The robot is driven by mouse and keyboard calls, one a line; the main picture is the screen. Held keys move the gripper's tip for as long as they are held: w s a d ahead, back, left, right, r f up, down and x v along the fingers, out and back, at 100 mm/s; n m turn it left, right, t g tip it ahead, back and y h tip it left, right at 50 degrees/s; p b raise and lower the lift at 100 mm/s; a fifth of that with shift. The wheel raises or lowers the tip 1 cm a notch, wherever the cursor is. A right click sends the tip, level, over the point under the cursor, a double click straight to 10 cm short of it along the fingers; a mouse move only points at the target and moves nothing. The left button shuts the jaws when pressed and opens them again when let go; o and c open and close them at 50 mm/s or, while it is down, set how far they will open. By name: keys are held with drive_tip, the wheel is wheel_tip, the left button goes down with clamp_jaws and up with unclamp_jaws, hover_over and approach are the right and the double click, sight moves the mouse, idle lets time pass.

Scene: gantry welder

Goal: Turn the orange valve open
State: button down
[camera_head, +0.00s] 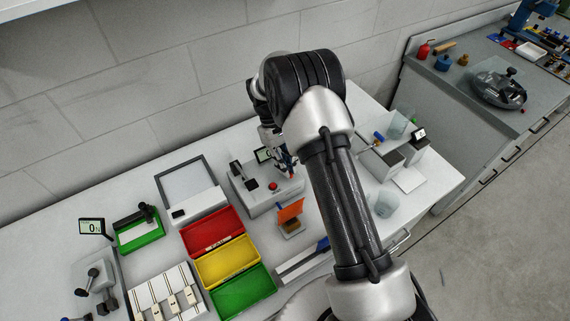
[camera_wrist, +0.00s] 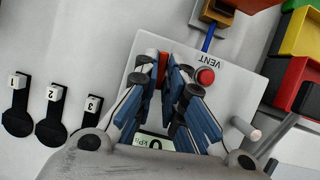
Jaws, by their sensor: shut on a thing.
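The orange valve (camera_wrist: 163,66) shows as a narrow orange-red piece at the fingertips in the wrist view, on top of a grey box marked VENT (camera_wrist: 222,95). My gripper (camera_wrist: 167,82) is over the box, its blue-padded fingers shut on the valve from both sides; they hide most of it. In the head view my gripper (camera_head: 288,168) reaches down at the right end of the same grey box (camera_head: 262,203). How far the valve is turned cannot be told.
A red button (camera_wrist: 206,76) is close right of the fingers. A kPa display (camera_wrist: 155,142) is partly hidden under the gripper. An orange plate on a stand (camera_head: 290,211) is in front of the box. Red, yellow and green bins (camera_head: 228,262) stand left. Numbered black levers (camera_wrist: 52,128) are nearby.

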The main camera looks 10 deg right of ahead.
drive_tip(key=shift+m, duration=0.5)
drive_tip(key=c, duration=1.7)
unclamp_jaws()
drive_tip(key=shift+d+v, duration=0.15)
drive_tip(key=shift+v, duration=2.85)
drive_tip(key=shift+d+v, duration=0.1)
drive_tip(key=shift+v, duration=2.9)
